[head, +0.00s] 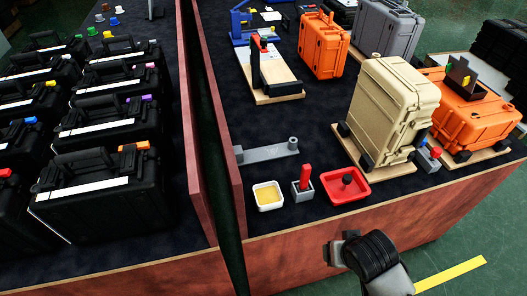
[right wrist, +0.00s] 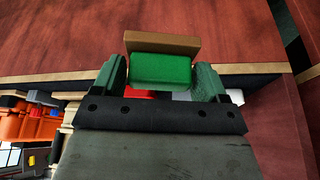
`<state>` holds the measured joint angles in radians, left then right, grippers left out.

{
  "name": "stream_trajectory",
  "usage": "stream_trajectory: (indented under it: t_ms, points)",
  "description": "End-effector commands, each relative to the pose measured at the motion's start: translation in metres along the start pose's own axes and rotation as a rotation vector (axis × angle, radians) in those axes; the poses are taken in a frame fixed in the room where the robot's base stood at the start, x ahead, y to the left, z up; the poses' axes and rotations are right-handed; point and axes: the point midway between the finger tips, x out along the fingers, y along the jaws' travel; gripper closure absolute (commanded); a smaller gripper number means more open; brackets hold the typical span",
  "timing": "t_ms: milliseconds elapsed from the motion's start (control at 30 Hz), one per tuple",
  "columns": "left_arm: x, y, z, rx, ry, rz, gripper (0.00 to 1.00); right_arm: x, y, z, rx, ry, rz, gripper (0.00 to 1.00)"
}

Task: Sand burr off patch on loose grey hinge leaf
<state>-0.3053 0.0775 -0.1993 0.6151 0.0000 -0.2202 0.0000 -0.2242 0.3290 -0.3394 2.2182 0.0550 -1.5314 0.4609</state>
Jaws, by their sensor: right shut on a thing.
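The loose grey hinge leaf (head: 268,151) lies flat on the dark table top near its left edge, with a round knob at its right end. Small dark marks (head: 272,151) show on its middle; I cannot tell the burr itself. My right gripper (head: 336,252) is in front of the table's red-brown front panel, to the lower right of the leaf and apart from it. In the right wrist view it (right wrist: 162,72) is shut on a green block (right wrist: 160,72) with a brown layer (right wrist: 162,43). My left gripper is not in view.
A yellow-filled white dish (head: 268,196), a grey holder with a red stick (head: 303,186) and a red tray (head: 348,188) stand before the leaf. A tan case (head: 391,108) stands to the right. A gap separates this table from the left one with black cases (head: 92,185).

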Motion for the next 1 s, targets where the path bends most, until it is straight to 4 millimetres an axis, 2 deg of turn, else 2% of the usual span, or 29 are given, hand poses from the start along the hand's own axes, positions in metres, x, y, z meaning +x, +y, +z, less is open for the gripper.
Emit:
stream_trajectory:
  t_ms: [133, 633, 767, 867, 1000]
  points:
    - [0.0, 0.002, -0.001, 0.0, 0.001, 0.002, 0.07, 0.001, 0.002, 0.007, 0.003, 0.001, 0.0, 0.45]
    - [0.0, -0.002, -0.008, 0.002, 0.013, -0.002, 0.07, 0.001, 0.001, 0.005, 0.002, 0.002, -0.001, 0.45]
    - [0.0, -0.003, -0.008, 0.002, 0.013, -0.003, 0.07, -0.009, 0.0, -0.009, 0.003, 0.008, 0.001, 0.45]
    - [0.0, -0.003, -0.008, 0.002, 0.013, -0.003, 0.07, -0.026, -0.002, -0.028, 0.004, 0.012, 0.003, 0.45]
    - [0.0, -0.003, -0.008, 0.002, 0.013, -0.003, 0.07, -0.058, -0.003, -0.054, 0.001, 0.014, 0.005, 0.45]
